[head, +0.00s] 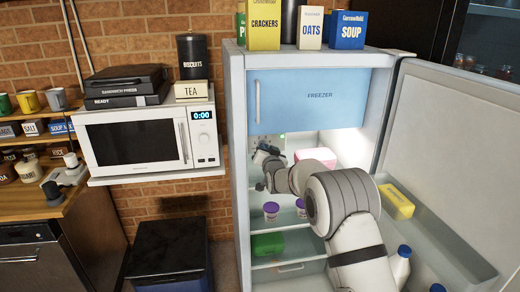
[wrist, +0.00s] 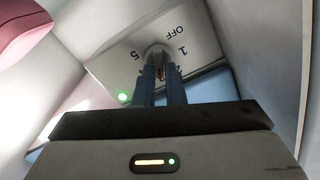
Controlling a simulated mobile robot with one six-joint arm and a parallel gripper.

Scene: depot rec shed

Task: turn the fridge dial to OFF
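In the wrist view, the fridge dial (wrist: 157,50) is a round grey knob on a pale panel (wrist: 110,72) marked 5, 1 and OFF. A red mark shows on it between my fingers, on the side away from the OFF label. My gripper (wrist: 160,72) has its two fingers close together, one on each side of the dial's grip, and looks shut on it. In the head view my gripper (head: 264,163) is inside the open fridge (head: 236,130), at the left wall under the freezer door (head: 320,97). My fingertips partly hide the dial.
A green light (wrist: 123,97) glows on the panel. A pink box (head: 315,156) stands on the shelf behind my arm, and purple-lidded tubs (head: 271,209) sit lower.

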